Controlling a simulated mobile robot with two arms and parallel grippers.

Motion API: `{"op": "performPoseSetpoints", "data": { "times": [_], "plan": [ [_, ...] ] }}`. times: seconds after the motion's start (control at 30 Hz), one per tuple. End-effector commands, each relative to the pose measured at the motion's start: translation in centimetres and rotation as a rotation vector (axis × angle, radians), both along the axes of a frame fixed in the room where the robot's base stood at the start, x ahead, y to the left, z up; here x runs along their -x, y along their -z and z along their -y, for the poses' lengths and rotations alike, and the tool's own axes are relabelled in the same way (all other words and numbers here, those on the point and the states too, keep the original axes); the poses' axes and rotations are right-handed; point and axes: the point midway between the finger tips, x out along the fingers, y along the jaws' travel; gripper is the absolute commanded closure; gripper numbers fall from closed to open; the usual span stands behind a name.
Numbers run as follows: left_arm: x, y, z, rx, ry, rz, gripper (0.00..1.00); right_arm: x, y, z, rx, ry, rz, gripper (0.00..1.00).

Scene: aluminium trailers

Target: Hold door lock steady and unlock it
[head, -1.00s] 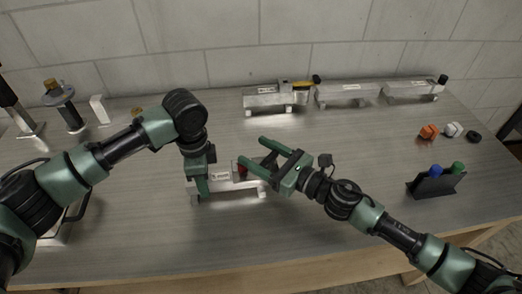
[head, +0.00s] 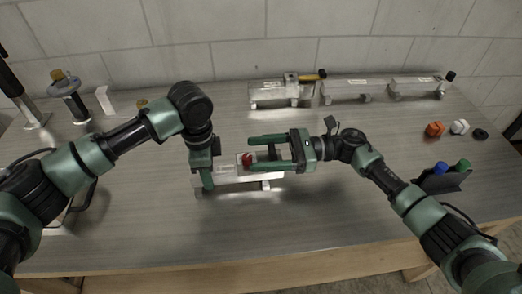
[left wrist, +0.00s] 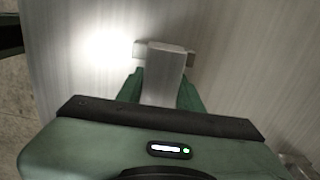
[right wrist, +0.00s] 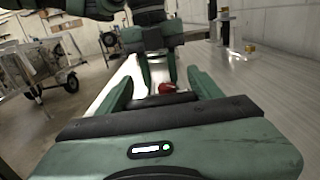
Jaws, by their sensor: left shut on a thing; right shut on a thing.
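The door lock (head: 232,178) is a pale aluminium block on short feet, with a red knob (head: 247,159) on top, near the middle of the table. My left gripper (head: 206,181) points down and is shut on its left end. The left wrist view shows the grey metal block (left wrist: 164,75) between the fingers. My right gripper (head: 254,153) comes in level from the right, its fingers either side of the lock's upper part by the red knob, and is shut on the lock. The knob also shows between the fingers in the right wrist view (right wrist: 167,88). The exact contact there is hidden.
Other aluminium units (head: 345,88) stand along the back by the wall, one with a yellow and black handle. At right are an orange knob (head: 434,129), a white knob (head: 459,127) and a dark holder (head: 443,182) with blue and green tops. The table's front middle is clear.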

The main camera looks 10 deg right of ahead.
Motion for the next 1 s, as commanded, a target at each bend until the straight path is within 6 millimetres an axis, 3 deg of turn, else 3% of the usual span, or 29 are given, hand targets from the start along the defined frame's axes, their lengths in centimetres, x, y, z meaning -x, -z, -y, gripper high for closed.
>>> {"op": "performPoseSetpoints", "data": {
  "times": [0.63, 0.67, 0.7, 0.73, 1.0],
  "plan": [
    [0.06, 0.0, -0.02, -0.001, 0.004, -0.002, 1.0, 0.17, 0.05, 0.08, 0.002, -0.049, 0.0, 0.75],
    [0.06, 0.0, -0.02, -0.001, 0.004, -0.002, 1.0, 0.17, 0.04, 0.08, 0.002, -0.049, 0.0, 0.29],
    [0.06, 0.0, -0.03, -0.001, 0.004, -0.002, 1.0, 0.18, 0.04, 0.08, 0.002, -0.049, 0.0, 0.18],
    [0.06, 0.01, -0.03, -0.001, 0.003, -0.002, 1.0, 0.18, 0.04, 0.07, 0.001, -0.049, 0.0, 0.13],
    [0.06, 0.02, -0.02, -0.001, 0.002, -0.002, 1.0, 0.18, 0.02, 0.04, 0.001, -0.049, 0.0, 0.13]
  ]
}}
